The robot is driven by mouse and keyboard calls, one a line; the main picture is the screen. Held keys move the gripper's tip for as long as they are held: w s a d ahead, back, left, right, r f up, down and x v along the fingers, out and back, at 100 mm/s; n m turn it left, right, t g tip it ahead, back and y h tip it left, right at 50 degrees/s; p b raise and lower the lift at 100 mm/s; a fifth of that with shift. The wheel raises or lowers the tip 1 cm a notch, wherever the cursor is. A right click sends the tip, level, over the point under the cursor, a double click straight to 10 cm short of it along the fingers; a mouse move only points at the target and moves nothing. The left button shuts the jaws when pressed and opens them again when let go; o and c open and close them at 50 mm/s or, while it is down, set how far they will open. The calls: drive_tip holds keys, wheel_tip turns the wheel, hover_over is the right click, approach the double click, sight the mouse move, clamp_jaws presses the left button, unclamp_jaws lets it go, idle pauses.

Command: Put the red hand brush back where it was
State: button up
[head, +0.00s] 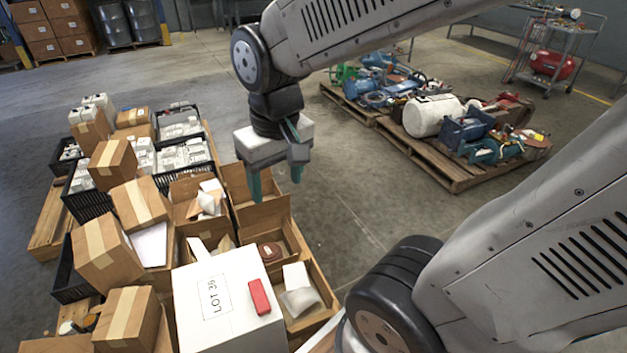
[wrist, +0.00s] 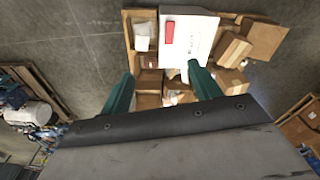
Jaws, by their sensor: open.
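A red block-like thing (head: 259,297), which looks like the red hand brush, lies on top of the white box marked LOT 36 (head: 205,315), near its right edge. It also shows in the wrist view (wrist: 169,32) on the white box (wrist: 200,30); no bristles show. My gripper (head: 276,180) is open and empty, fingers pointing down, above and beyond the open cartons. In the wrist view my gripper (wrist: 160,72) has its two green fingers spread apart, with nothing between them. The brush's former place cannot be told from these frames.
Open cartons (head: 293,240) holding wrapped items stand beside the white box. Closed cartons (head: 105,255) and black crates (head: 88,205) crowd the pallet at left. A second pallet (head: 455,180) with machinery stands at back right. Bare floor (head: 350,200) lies between the pallets.

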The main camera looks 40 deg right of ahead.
drive_tip(key=s+r, duration=0.4)
drive_tip(key=s, duration=0.4)
drive_tip(key=shift+s+d+n, duration=0.2)
drive_tip(key=shift+s+n, duration=0.1)
drive_tip(key=shift+s, duration=0.05)
drive_tip(key=shift+r, duration=0.1)
